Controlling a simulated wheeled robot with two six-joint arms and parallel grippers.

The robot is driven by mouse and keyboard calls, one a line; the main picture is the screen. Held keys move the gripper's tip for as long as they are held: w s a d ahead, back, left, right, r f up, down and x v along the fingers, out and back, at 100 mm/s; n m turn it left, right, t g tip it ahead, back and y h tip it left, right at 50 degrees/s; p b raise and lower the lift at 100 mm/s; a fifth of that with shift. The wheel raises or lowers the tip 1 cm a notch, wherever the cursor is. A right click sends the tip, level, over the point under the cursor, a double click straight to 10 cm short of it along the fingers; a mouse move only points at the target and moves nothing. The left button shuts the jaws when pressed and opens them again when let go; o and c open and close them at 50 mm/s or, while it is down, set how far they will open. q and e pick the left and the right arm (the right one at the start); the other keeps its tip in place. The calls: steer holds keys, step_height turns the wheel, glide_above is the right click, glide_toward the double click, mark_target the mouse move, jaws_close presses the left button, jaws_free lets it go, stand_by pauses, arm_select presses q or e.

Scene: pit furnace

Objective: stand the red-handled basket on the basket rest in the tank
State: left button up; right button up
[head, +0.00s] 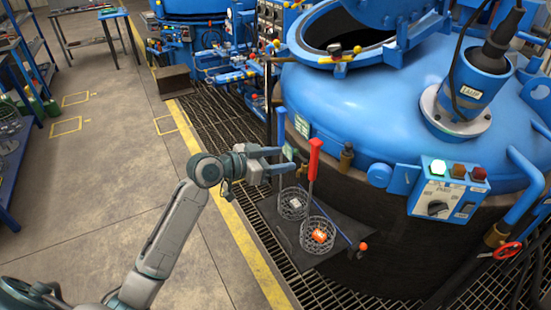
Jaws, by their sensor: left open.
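The red-handled basket (318,246) is a round wire basket with an orange-red piece inside. It stands on a dark shelf beside the big blue vessel, its red handle (315,158) rising upright. My left gripper (287,160) is open, left of the red handle and apart from it, above a second wire basket. The blue tank (370,110) has a round, dark opening (335,30) at the top with its lid raised. The basket rest is not visible; the inside of the opening is dark. My right gripper is out of view.
The second basket (291,203), holding a pale piece, stands close behind the red-handled one. A blue rod with an orange-red end (363,246) lies on the dark shelf (270,213). Open floor (110,180) lies left.

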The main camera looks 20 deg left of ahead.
mark_target(312, 154)
arm_select(q)
steer(key=b+x, duration=0.2)
steer(key=x, duration=0.7)
steer(key=shift+w+d+f, duration=0.15)
steer(key=shift+w+f, duration=0.05)
steer(key=shift+f, duration=0.05)
steer(key=shift+w+d+f+b, duration=0.1)
steer(key=shift+w+d+b, duration=0.25)
steer(key=shift+w, duration=0.15)
steer(key=shift+w+d, duration=0.1)
jaws_close()
